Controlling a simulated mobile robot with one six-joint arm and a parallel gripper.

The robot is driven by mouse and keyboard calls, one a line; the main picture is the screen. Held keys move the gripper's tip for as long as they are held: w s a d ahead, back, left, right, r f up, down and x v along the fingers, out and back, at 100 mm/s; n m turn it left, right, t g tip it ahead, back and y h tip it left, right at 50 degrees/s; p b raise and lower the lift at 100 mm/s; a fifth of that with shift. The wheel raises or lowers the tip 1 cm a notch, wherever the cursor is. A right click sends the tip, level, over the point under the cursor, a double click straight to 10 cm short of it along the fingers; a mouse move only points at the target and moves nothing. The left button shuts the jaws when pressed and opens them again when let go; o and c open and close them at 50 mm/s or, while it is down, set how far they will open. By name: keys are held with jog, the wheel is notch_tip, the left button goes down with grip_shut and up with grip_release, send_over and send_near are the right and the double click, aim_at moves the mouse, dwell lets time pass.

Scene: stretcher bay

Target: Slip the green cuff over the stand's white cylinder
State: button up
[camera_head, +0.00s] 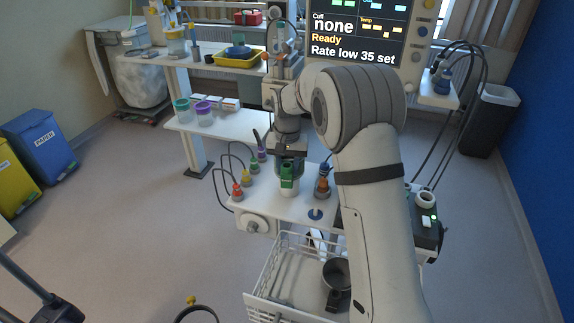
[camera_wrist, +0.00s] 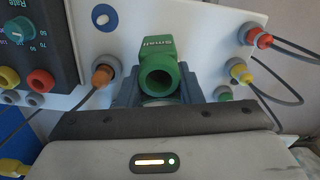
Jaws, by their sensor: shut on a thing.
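My gripper (camera_head: 291,158) is shut on the green cuff (camera_head: 287,171) above the white shelf of the stand. In the wrist view the cuff (camera_wrist: 158,68) is a short ring with a lettered tab, gripped between my two grey fingers (camera_wrist: 160,92). Its opening looks empty from this side. The stand's white cylinder (camera_head: 289,188) shows directly below the cuff in the head view. A pale sliver shows under the ring in the wrist view. I cannot tell whether the cuff's lower edge is around the cylinder or just above it.
Coloured connectors with cables stand on the shelf, yellow (camera_head: 246,178) and red (camera_head: 238,192) at left, orange (camera_head: 322,187) at right. A blue-topped disc (camera_head: 315,213) lies in front. A wire basket (camera_head: 275,275) hangs below. The monitor (camera_head: 355,35) stands behind.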

jog(key=shift+f+b, duration=2.55)
jog(key=shift+f, duration=1.75)
jog(key=o, duration=1.2)
jog(key=shift+c, duration=0.2)
notch_tip(320, 180, up, 7)
jog(key=shift+f, duration=0.1)
jog(key=shift+r, duration=0.7)
jog(key=s+d+r+t, duration=0.1)
jog(key=s+d+r, duration=0.3)
jog(key=s, duration=0.3)
jog(key=s+d+r, duration=0.4)
jog(key=s, duration=0.3)
jog(key=s+d+f+t, duration=0.1)
jog(key=s+d, duration=0.1)
jog(key=s, duration=0.7)
jog(key=s+d+f+n, duration=0.1)
jog(key=s+d, duration=0.1)
jog(key=s, duration=0.8)
jog(key=shift+s+d+f+n+t, duration=0.3)
jog(key=shift+d+f+t, duration=0.05)
jog(key=shift+d+t, duration=0.05)
